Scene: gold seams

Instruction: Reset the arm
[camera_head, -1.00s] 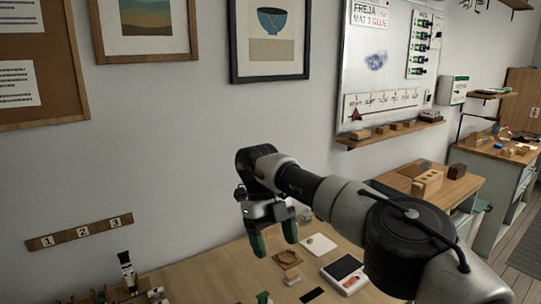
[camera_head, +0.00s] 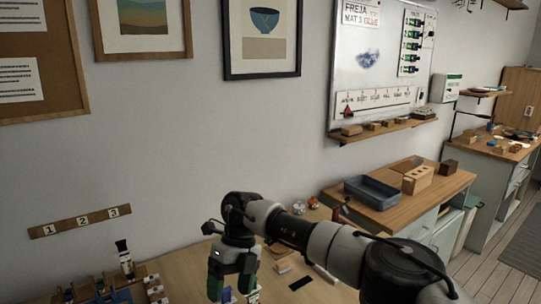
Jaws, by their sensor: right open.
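My right arm comes in from the lower right over the wooden table (camera_head: 185,270). My right gripper (camera_head: 232,286) hangs from its end with the fingers pointing down. Its two green-padded fingers are apart. A small light-coloured item shows just behind and below the fingertips, and I cannot tell whether they touch it. My left gripper is not in view.
A dark flat strip (camera_head: 300,283) lies right of my gripper. A blue-grey tray (camera_head: 371,193) and a block with holes (camera_head: 417,180) sit on the bench behind. The wall is close behind the table.

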